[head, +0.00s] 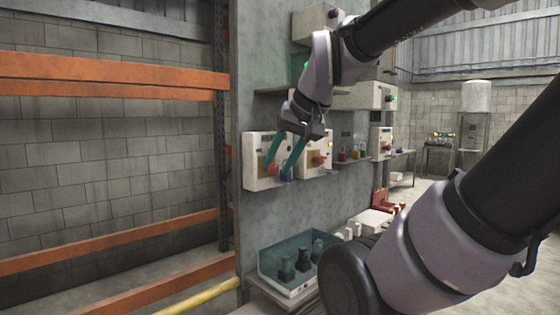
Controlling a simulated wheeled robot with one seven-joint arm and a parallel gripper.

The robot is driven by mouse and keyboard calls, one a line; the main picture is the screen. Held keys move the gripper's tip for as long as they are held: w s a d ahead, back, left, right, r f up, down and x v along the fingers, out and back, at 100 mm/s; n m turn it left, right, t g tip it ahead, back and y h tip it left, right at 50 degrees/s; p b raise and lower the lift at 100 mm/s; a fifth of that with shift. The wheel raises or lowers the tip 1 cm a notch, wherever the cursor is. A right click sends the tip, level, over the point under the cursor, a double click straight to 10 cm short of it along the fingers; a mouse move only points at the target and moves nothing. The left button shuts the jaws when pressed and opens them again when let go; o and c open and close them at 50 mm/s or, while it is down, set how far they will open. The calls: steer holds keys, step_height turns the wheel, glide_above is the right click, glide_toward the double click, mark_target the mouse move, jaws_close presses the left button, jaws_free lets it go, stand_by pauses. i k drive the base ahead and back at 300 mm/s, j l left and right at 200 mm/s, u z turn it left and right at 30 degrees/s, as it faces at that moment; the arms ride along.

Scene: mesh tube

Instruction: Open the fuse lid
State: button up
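Two white boxes are mounted side by side on the grey panel, a left box (252,147) and a right box (325,147). Each shows a yellowish plate and a red part on its front. I cannot tell which part is the fuse lid. My gripper (277,174) is in front of these boxes, with its two teal fingers apart and pointing down. The fingers cross the left box and the gap beside the right one. Nothing shows between them, and I cannot tell whether a fingertip touches a box.
An open teal bin (271,266) with several dark objects sits on a ledge below. A shelf with small coloured items (354,153) is right of the boxes. An orange rack (110,78) stands at left, and a yellow pipe (200,298) runs low in front.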

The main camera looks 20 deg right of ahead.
mark_target(314, 234)
steer(key=z, duration=0.85)
